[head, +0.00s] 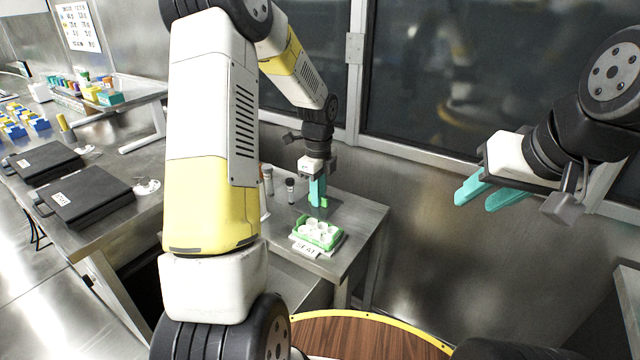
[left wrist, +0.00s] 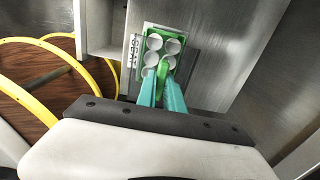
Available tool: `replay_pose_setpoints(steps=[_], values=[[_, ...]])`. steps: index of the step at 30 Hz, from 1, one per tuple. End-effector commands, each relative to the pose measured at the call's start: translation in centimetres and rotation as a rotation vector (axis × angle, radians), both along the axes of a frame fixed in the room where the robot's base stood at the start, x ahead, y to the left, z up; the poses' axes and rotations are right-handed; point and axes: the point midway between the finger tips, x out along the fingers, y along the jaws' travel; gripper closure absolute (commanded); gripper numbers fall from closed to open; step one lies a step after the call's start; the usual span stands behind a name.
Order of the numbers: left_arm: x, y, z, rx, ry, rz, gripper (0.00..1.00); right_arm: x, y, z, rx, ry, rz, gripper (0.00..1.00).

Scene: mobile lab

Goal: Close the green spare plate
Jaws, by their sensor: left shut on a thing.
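The green spare plate (head: 318,234), a small green tray with several round white wells, sits on the metal bench. It also shows in the left wrist view (left wrist: 155,48). My left gripper (head: 318,200) points down just behind the plate, its teal fingers shut on a narrow green part (left wrist: 163,68) at the plate's edge. This part looks like the plate's raised lid or tab; the fingers hide much of it. My right gripper (head: 476,196) is open and empty, in the air to the right, well away from the plate.
A white label (head: 305,248) lies at the plate's front. Two dark-capped vials (head: 290,190) stand behind it to the left. A wall with dark windows (head: 425,80) is close behind. Black cases (head: 85,193) lie on the left bench. The bench right of the plate is clear.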

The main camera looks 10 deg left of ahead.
Motion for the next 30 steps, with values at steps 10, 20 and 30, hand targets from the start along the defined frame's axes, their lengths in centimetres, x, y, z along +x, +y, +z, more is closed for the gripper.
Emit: replay_pose_setpoints(steps=[10, 20, 30], values=[[0.0, 0.0, -0.1, -0.001, 0.001, 0.001, 1.00, 0.0, 0.0, 0.0, 0.000, 0.000, 0.000, 0.64], [0.0, 0.0, -2.7, 0.000, 0.002, 0.000, 1.00, 0.0, 0.0, 0.0, 0.000, 0.000, 0.000, 0.64], [0.0, 0.0, -5.3, 0.000, 0.000, 0.001, 1.00, 0.0, 0.0, 0.0, 0.000, 0.000, 0.000, 0.64]])
